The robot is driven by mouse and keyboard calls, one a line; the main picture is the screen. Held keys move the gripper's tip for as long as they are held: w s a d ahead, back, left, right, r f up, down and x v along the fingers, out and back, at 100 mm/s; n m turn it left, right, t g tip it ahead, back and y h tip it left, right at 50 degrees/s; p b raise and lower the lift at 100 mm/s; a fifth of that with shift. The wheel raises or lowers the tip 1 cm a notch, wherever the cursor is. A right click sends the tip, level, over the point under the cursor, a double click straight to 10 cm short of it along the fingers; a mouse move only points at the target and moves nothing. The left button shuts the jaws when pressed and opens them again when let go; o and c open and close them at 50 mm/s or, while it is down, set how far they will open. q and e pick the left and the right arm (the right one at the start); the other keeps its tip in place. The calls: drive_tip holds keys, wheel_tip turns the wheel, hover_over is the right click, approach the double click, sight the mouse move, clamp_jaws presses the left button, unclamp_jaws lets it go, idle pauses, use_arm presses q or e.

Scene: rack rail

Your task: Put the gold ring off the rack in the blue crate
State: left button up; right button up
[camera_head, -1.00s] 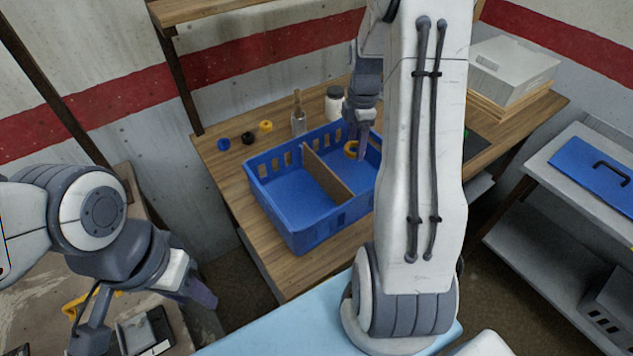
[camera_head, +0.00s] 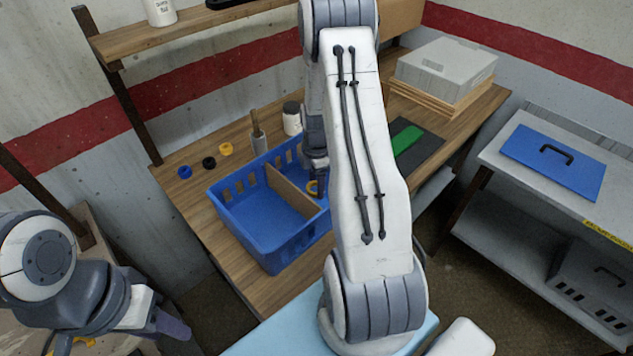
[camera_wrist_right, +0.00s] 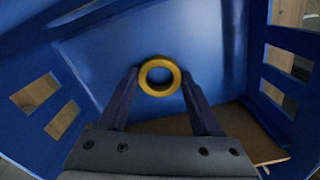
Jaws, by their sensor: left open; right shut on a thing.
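The gold ring (camera_head: 313,188) is between the fingertips of my right gripper (camera_head: 319,180), inside the right-hand compartment of the blue crate (camera_head: 275,253). In the right wrist view the gold ring (camera_wrist_right: 160,76) sits at the tips of the two fingers, with blue crate walls (camera_wrist_right: 215,50) around it. Whether the ring touches the crate floor I cannot tell. My right arm hides the right part of the crate in the head view. My left gripper (camera_head: 178,328) is open at the lower left, away from the crate.
A wooden divider (camera_head: 293,190) splits the crate.

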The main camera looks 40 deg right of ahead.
drive_tip(key=shift+f, duration=0.2)
drive_tip(key=o, duration=1.4)
drive_tip(key=shift+r, duration=0.15)
